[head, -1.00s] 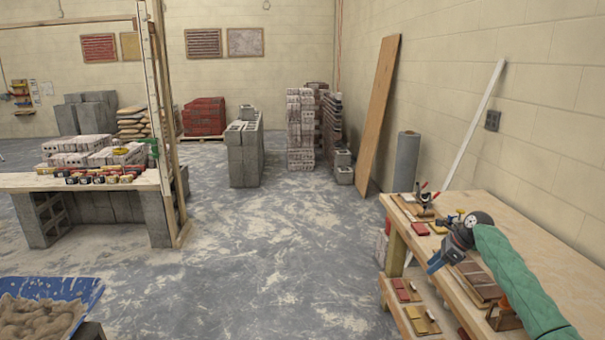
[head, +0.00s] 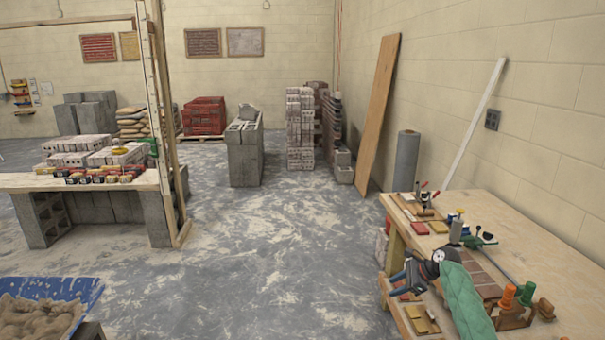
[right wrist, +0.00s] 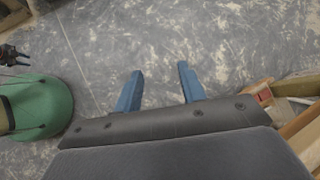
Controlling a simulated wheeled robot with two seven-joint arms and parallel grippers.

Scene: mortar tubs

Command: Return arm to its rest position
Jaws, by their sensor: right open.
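My right gripper (head: 399,278) is open and empty in the head view, beside the left edge of the wooden workbench (head: 545,245). My green-sleeved right arm reaches it from the lower right. In the right wrist view, its two blue fingers (right wrist: 159,72) stand apart with bare floor between and beyond them. I do not see my left gripper in the head view.
The bench holds bricks (head: 488,272), tools and orange and green handled items (head: 515,292). Sample pieces lie on its lower shelf (head: 422,318). The middle floor (head: 280,240) is clear.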

